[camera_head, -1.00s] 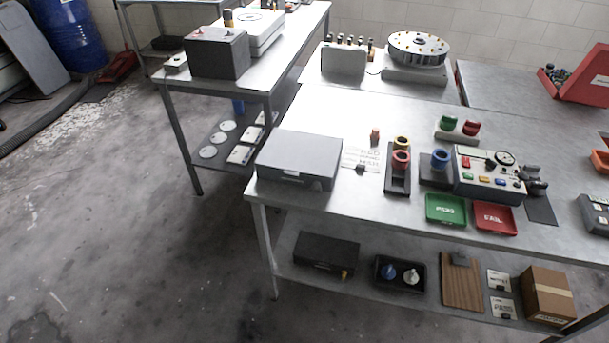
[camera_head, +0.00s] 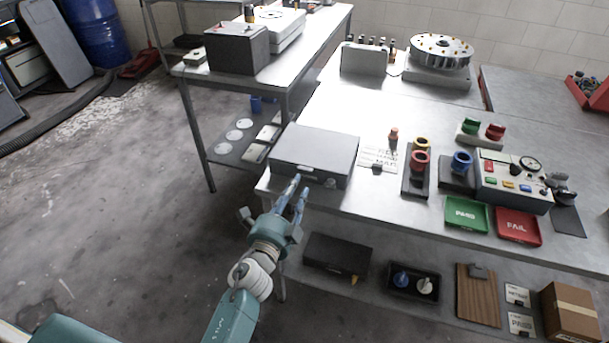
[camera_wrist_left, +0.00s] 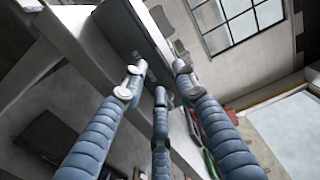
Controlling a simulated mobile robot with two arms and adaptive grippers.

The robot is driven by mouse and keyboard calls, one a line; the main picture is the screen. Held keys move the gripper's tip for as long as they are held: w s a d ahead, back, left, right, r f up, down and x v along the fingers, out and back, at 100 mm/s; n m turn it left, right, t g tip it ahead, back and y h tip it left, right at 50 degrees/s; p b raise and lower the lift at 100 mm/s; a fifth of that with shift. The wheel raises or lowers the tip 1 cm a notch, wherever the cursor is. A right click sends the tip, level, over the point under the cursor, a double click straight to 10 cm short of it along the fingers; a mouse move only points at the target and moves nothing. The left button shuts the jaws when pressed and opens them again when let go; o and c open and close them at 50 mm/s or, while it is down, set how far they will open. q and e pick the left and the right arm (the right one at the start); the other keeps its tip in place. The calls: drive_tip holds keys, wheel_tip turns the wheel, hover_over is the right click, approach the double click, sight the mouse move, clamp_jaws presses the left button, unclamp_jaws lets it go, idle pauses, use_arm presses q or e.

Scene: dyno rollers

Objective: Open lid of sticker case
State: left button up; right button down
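The sticker case looks to be the flat grey box (camera_head: 316,150) at the front left corner of the table, with its lid down. A small pale tab or label (camera_head: 308,169) is on its front edge. My left gripper (camera_head: 298,185) is just in front of the case, its blue fingertips close to the front edge; whether they touch cannot be told. In the left wrist view the fingers (camera_wrist_left: 155,85) stand apart with nothing between them, and a dark grey box side, probably the case, (camera_wrist_left: 128,28) lies beyond them. My right gripper is not in view.
Right of the case are a card (camera_head: 379,158), a black stand with coloured rings (camera_head: 416,180), green (camera_head: 466,214) and red (camera_head: 518,226) trays and a control box (camera_head: 512,184). A lower shelf holds a dark case (camera_head: 337,256). Open floor lies left.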

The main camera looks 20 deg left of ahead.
sight(306, 168)
use_arm(q)
drive_tip(key=w, duration=0.6)
drive_tip(key=shift+d, duration=0.1)
clamp_jaws()
